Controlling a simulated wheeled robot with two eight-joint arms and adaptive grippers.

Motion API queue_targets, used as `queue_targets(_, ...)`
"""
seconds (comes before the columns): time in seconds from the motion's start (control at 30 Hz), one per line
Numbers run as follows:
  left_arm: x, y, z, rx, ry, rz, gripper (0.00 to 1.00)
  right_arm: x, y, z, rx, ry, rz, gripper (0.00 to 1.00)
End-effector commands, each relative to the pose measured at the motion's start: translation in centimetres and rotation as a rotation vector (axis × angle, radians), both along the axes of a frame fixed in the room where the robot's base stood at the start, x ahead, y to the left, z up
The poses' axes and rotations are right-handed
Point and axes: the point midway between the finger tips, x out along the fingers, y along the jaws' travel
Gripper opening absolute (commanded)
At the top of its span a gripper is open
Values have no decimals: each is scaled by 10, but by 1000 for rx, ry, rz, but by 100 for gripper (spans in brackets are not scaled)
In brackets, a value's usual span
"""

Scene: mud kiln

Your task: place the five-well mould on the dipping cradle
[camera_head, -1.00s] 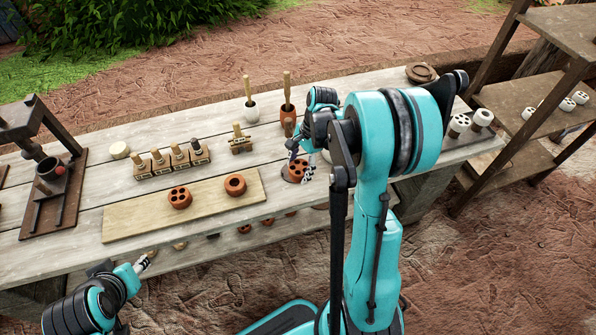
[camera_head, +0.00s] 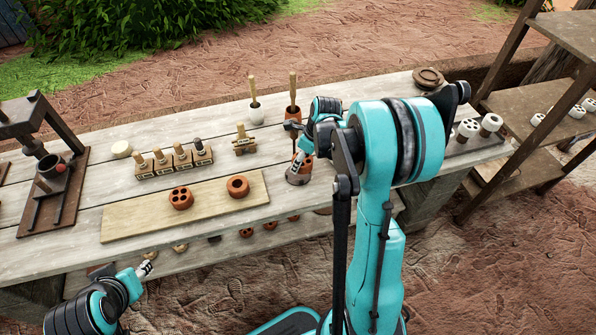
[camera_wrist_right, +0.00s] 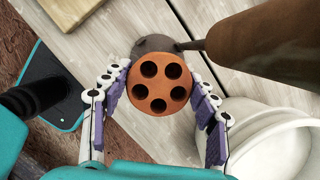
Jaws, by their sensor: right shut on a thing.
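The five-well mould (camera_wrist_right: 158,86) is a round terracotta block with a ring of holes. It shows face-on in the right wrist view, between the two fingers of my right gripper (camera_wrist_right: 157,100), which is shut on it. In the head view the mould (camera_head: 306,163) is partly hidden by my right gripper (camera_head: 301,158). A dark grey-brown round piece, apparently the dipping cradle (camera_head: 298,179), shows just below it; its edge (camera_wrist_right: 154,43) shows behind the mould in the wrist view. I cannot tell whether they touch. My left gripper (camera_head: 145,268) is off the table's front edge; its jaw state is unclear.
A wooden board (camera_head: 130,222) bears a holed terracotta piece (camera_head: 181,199) and a ring-like one (camera_head: 238,186). A white vessel (camera_wrist_right: 275,140) stands close beside my right fingers. Pots with sticks (camera_head: 293,112) stand behind. Several stamps stand left of them.

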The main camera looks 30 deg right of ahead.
Motion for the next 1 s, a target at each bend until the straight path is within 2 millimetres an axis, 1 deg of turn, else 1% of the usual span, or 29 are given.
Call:
queue_targets(0.03,0,0,-4,0,0,0,39,5,4,-5,0,0,2,22)
queue_targets(0.1,0,0,-5,0,0,0,39,10,7,-8,1,0,1,22)
queue_targets(0.17,0,0,-5,0,0,0,39,11,9,-9,1,0,0,22)
queue_targets(0.27,0,0,-9,0,0,0,39,12,9,-17,0,0,0,22)
queue_targets(0.4,0,0,-20,0,0,0,39,12,9,-40,1,0,0,22)
queue_targets(0.5,0,0,-24,0,0,0,39,12,9,-50,0,0,0,22)
queue_targets(0.73,0,0,-22,0,0,0,39,11,9,-48,1,0,0,22)
queue_targets(0.87,0,0,-26,0,0,0,39,11,9,-53,1,0,1,22)
queue_targets(0.9,0,0,-25,0,0,0,39,11,9,-52,1,0,1,70)
queue_targets(0.93,0,0,-25,0,0,0,39,11,9,-51,1,0,1,78)
queue_targets(0.97,0,0,-25,0,0,0,39,11,9,-51,1,0,1,80)
queue_targets(1.0,0,0,-25,0,0,0,39,11,9,-51,1,0,1,80)
